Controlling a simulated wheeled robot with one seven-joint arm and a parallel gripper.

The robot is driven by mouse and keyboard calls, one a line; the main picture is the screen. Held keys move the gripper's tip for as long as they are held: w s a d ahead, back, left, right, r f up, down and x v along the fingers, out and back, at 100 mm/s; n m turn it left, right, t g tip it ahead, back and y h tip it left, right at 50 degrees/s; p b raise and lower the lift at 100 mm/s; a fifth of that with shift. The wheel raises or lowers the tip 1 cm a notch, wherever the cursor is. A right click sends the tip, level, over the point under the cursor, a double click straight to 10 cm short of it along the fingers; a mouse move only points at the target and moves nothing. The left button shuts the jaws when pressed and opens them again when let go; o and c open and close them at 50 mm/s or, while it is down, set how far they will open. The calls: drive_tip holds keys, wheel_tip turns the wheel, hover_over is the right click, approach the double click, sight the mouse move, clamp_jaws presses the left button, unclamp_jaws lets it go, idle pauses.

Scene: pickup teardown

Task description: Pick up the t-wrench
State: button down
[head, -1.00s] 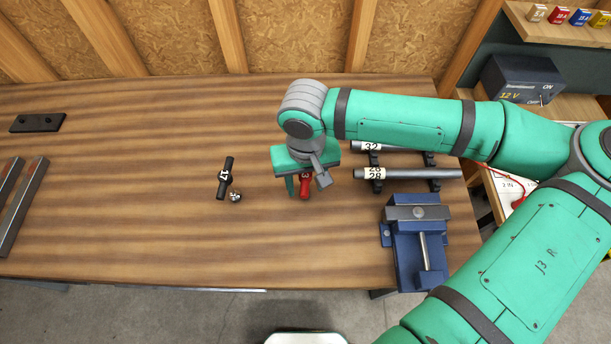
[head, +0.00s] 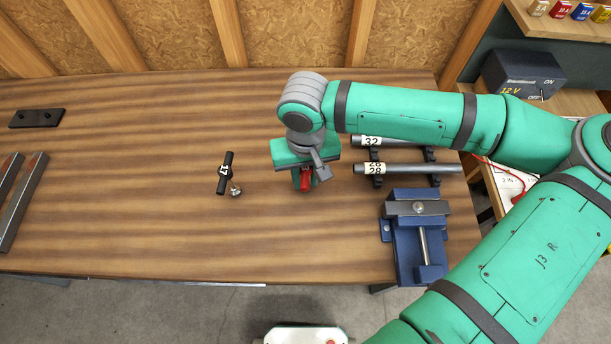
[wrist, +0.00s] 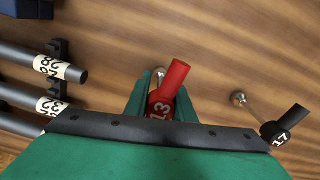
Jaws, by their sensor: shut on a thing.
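A red T-wrench marked 13 (wrist: 174,78) is between the fingers of my gripper (wrist: 160,98) in the wrist view. It also shows as a red piece (head: 306,181) under my gripper (head: 303,178) in the head view. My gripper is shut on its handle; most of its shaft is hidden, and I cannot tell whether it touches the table. A second T-wrench, black and marked 17 (head: 226,172), lies apart to the left in the head view. In the wrist view it is at the right (wrist: 284,128), with its metal shaft showing.
Grey tubes labelled 32 and 28 (head: 410,168) rest on black holders right of my gripper. A blue vise (head: 417,245) stands at the table's front right. Steel bars (head: 22,205) lie at the far left.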

wheel_tip(320, 180, up, 3)
drive_tip(key=shift+d+f, duration=0.1)
drive_tip(key=shift+f, duration=0.1)
drive_tip(key=s+d+r, duration=0.6)
drive_tip(key=d+r, duration=0.3)
drive_tip(key=d, duration=0.3)
drive_tip(key=shift+s+r, duration=0.25)
drive_tip(key=shift+s, duration=0.1)
drive_tip(key=shift+d, duration=0.1)
drive_tip(key=c, duration=2.2)
unclamp_jaws()
clamp_jaws()
drive_tip(key=shift+w, duration=0.1)
